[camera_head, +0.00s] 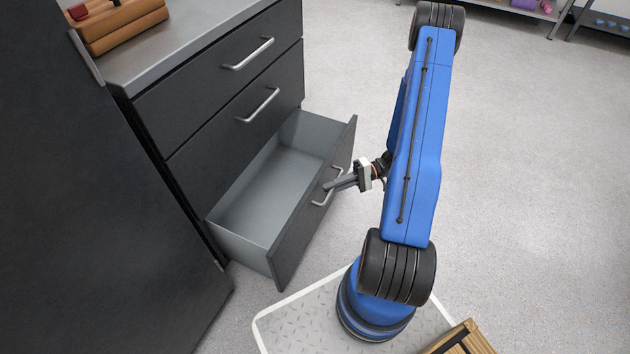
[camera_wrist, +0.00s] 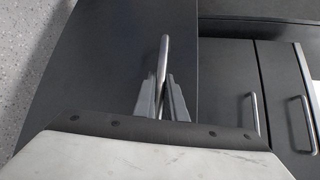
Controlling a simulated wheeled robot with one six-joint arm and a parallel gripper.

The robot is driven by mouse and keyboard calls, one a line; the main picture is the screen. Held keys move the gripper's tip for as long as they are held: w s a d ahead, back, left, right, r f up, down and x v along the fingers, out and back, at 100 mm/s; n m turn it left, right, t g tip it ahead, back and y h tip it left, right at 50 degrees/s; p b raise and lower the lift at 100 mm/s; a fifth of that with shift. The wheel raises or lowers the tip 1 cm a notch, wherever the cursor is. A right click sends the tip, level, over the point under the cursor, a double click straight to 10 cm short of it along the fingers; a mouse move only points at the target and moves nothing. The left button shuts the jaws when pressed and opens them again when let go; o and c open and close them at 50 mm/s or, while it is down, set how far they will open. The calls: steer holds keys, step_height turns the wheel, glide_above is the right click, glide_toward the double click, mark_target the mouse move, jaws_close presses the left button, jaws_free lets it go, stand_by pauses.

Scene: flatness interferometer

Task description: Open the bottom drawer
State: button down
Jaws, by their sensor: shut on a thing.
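The bottom drawer (camera_head: 250,200) of the dark cabinet stands pulled well out, and its grey inside looks empty. Its front panel carries a bar handle (camera_head: 322,200), which also shows in the wrist view (camera_wrist: 164,52). My gripper (camera_head: 328,187) is at this handle, with its fingers shut on the bar. In the wrist view the two fingers of my gripper (camera_wrist: 162,100) lie on either side of the handle, and its far end sticks out beyond them. The lower part of the handle is hidden there by the gripper body.
Two upper drawers with handles (camera_head: 248,53) (camera_head: 258,105) are closed. A brown box (camera_head: 118,22) sits on the grey worktop (camera_head: 185,40). A wooden crate (camera_head: 462,340) is at the bottom right. The floor (camera_head: 530,190) to the right is clear; shelves stand far back.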

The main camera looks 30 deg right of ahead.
steer(key=shift+s+d, duration=0.75)
steer(key=shift+s, duration=0.25)
steer(key=shift+s+d, duration=0.75)
steer(key=shift+s, duration=0.2)
steer(key=c, duration=2.1)
jaws_free()
steer(key=s+d+r, duration=0.2)
steer(key=d, duration=1.5)
steer(key=shift+s+r, duration=0.2)
steer(key=shift+s, duration=0.05)
